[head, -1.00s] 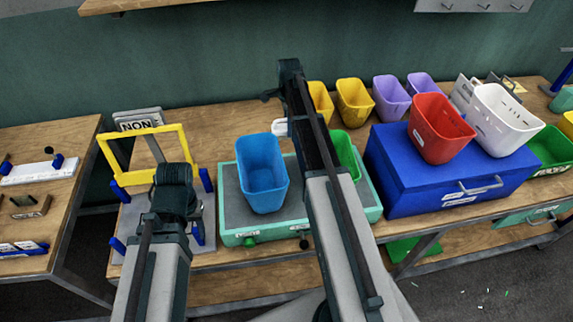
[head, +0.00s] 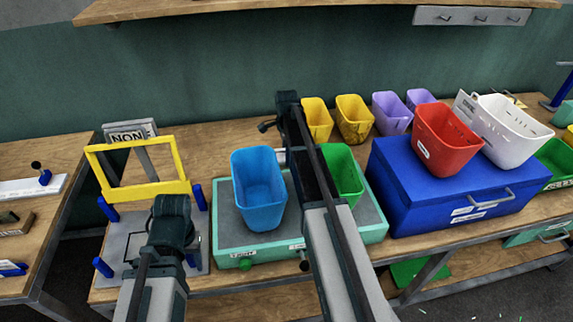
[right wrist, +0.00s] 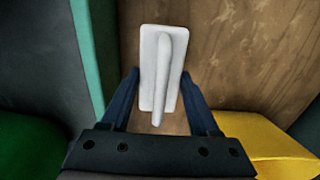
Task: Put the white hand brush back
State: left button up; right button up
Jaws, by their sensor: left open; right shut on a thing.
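The white hand brush (right wrist: 161,70) lies between the fingers of my right gripper (right wrist: 161,96) in the right wrist view, its handle ridge facing the camera. My right gripper is shut on it, with wooden table top behind the brush. I cannot tell whether the brush touches the table. In the head view, my right arm hides most of the brush; a small pale part (head: 281,157) shows beside the arm, behind the blue bin (head: 258,190). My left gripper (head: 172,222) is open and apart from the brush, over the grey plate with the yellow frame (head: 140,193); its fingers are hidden.
A green bin (head: 343,172) and the blue bin stand on a teal-edged base (head: 275,257). Yellow bins (head: 354,118) and purple bins (head: 391,112) line the back. A blue case (head: 440,215) carries a red bin (head: 447,140) and a white bin (head: 508,130). Bare wood lies behind the base.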

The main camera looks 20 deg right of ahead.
pick_arm(q)
notch_tip(320, 180, down, 4)
jog(key=b, duration=0.3)
jog(key=shift+r, duration=0.1)
pick_arm(e)
notch_tip(320, 180, down, 4)
jog(key=shift+r, duration=0.1)
pick_arm(q)
jog(key=shift+r, duration=0.15)
pick_arm(e)
jog(key=shift+r, duration=0.15)
jog(key=o, duration=1.5)
jog(key=shift+c, duration=0.2)
pick_arm(q)
notch_tip(320, 180, up, 12)
jog(key=p, duration=1.2)
pick_arm(e)
notch_tip(320, 180, up, 12)
jog(key=shift+r, duration=0.1)
